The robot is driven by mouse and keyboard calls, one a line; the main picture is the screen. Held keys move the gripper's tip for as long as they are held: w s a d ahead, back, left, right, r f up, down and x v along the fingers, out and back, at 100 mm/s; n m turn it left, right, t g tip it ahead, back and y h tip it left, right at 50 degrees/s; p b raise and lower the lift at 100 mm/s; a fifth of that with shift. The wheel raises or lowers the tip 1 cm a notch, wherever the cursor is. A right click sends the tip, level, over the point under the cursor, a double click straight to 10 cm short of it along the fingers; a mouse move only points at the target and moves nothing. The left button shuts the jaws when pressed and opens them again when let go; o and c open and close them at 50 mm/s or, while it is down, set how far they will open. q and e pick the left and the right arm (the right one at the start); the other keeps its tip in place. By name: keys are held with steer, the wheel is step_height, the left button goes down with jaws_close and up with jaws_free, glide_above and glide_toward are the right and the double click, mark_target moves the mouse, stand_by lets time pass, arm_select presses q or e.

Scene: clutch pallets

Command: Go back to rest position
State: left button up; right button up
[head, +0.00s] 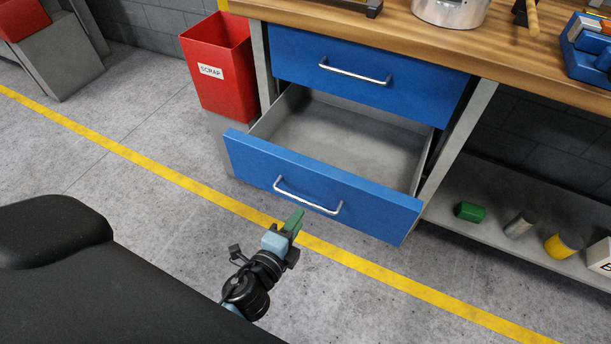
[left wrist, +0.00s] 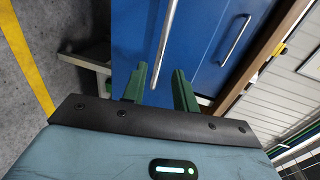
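My left gripper (head: 293,224) is just in front of the open lower blue drawer (head: 290,190), close to its silver handle (head: 307,197). In the left wrist view its two green fingers (left wrist: 160,84) are apart. The handle (left wrist: 166,42) runs down the picture to the gap between them. Nothing is clearly gripped, and I cannot tell whether the fingers touch the handle. The lower drawer is pulled out and looks empty inside. My right gripper is not in view.
The upper blue drawer (head: 370,75) is shut under the wooden bench top (head: 400,30). A red scrap bin (head: 221,70) stands left of the bench. A low shelf (head: 480,210) at the right holds several small items. The floor in front, with a yellow line (head: 150,170), is clear.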

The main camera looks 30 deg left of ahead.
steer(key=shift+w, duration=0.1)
